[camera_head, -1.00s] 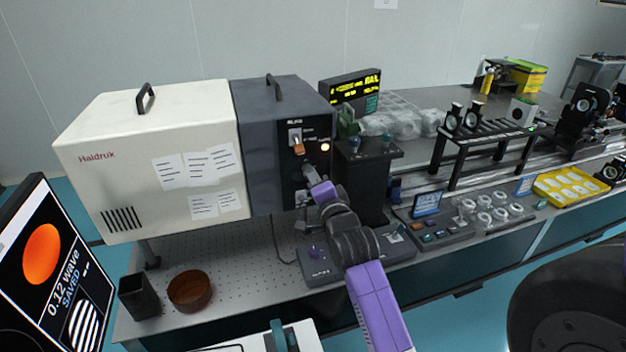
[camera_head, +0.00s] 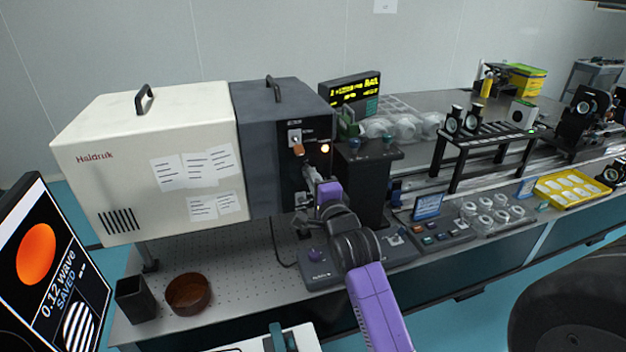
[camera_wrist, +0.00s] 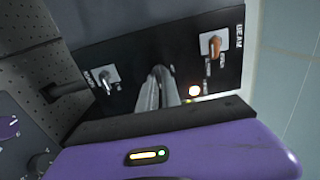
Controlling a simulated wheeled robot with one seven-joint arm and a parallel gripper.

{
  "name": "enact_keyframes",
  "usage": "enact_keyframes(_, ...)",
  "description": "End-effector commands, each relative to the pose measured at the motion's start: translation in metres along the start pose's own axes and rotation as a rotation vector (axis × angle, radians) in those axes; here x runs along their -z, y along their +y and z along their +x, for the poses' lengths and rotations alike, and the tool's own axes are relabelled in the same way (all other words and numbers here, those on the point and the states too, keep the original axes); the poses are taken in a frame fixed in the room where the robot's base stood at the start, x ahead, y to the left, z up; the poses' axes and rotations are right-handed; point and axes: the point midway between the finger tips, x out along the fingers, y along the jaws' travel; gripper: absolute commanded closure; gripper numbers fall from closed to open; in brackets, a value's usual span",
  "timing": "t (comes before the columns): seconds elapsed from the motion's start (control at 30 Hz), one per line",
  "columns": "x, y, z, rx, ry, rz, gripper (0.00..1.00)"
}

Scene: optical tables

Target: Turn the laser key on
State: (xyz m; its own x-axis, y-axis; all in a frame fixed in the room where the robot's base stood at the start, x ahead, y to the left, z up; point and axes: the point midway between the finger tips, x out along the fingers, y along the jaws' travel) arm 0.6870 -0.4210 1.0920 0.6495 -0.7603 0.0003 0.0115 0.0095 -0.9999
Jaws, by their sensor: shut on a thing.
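The laser's dark control panel (camera_wrist: 135,45) is on the side of the grey housing (camera_head: 262,150). My gripper (camera_wrist: 160,76) reaches the middle of this panel, between its two switches; it also shows in the head view (camera_head: 309,173). Its fingers are shut on a small part there, apparently the laser key, which they almost wholly hide. I cannot read the key's angle. A copper-coloured lever (camera_wrist: 213,45) sits on a plate marked BEAM, with a lit amber lamp (camera_wrist: 194,91) near it. A silver toggle (camera_wrist: 107,79) sits on the panel's other side.
A black pedestal (camera_head: 362,185) stands close right of the panel. A control box (camera_head: 325,272) lies below my gripper. A brown bowl (camera_head: 189,293) and black cup (camera_head: 134,300) stand at the left front. Bare perforated table (camera_head: 230,255) lies between.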

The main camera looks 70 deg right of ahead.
Motion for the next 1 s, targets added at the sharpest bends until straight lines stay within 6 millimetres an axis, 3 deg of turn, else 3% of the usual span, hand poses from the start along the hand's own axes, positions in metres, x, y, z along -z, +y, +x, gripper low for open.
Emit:
enact_keyframes(0.13, 0.001, 0.001, 0.000, -0.001, 0.002, 0.002, 1.00)
enact_keyframes(0.2, 0.001, 0.001, 0.000, -0.001, 0.002, 0.002, 0.81)
enact_keyframes(0.27, 0.001, 0.001, 0.000, -0.001, 0.002, 0.001, 0.71)
enact_keyframes(0.67, 0.000, 0.002, -0.006, -0.001, 0.000, 0.000, 0.71)
enact_keyframes(1.0, 0.001, 0.003, -0.059, -0.002, 0.002, 0.000, 0.71)
